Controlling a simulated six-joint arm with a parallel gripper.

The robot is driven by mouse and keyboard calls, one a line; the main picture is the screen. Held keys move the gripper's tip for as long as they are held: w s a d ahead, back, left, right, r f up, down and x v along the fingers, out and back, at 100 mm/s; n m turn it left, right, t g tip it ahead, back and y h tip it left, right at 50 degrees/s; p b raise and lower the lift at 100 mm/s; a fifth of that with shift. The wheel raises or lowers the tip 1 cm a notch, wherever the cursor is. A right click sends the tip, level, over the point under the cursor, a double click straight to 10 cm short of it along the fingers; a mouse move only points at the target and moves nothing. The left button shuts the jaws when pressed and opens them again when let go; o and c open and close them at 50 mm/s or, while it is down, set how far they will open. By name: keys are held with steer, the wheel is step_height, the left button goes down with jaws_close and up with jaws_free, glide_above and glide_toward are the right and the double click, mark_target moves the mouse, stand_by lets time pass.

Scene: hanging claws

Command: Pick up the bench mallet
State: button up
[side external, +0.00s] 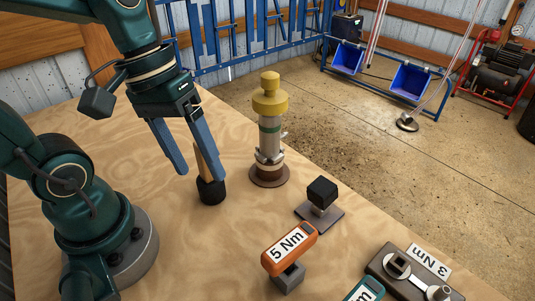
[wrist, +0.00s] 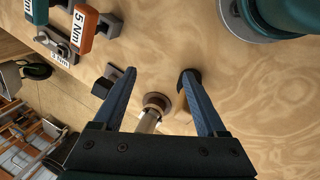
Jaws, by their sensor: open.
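The bench mallet (side external: 211,191) stands on the wooden table with its black head down and its pale wooden handle up. My gripper (side external: 200,174) is above the table with its blue fingers apart, and the handle shows between them in the side view. In the wrist view my gripper (wrist: 158,73) is open, and the mallet handle (wrist: 182,102) lies close to the inner side of the right finger. That finger partly hides the black head. Whether the finger touches the handle I cannot tell. Nothing is held.
A yellow-topped cylindrical fixture (side external: 269,125) stands just right of the mallet. A black block on a grey plate (side external: 321,195), an orange 5 Nm tool (side external: 289,249) and a wrench holder (side external: 412,272) are nearer the front right.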

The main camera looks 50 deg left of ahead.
mark_target(219, 185)
steer(key=w+a+f+n+h, duration=0.1)
steer(key=a+f+n+h, duration=0.1)
steer(key=n+h, duration=0.1)
steer(key=w+a+f+n+h, duration=0.2)
steer(key=n+h, duration=0.1)
steer(key=n, duration=0.3)
steer(key=w+a+f+n+h, duration=0.1)
steer(key=a+f+n+h, duration=0.1)
steer(key=n, duration=0.3)
steer(key=shift+w+a+f+h, duration=0.3)
steer(key=shift+a+h, duration=0.15)
steer(key=shift+h, duration=0.05)
steer(key=shift+s+a+f+n+t, duration=0.25)
steer(key=shift+a+f+n+t, duration=0.15)
steer(key=shift+n+t, duration=0.15)
steer(key=shift+x, duration=2.5)
jaws_close()
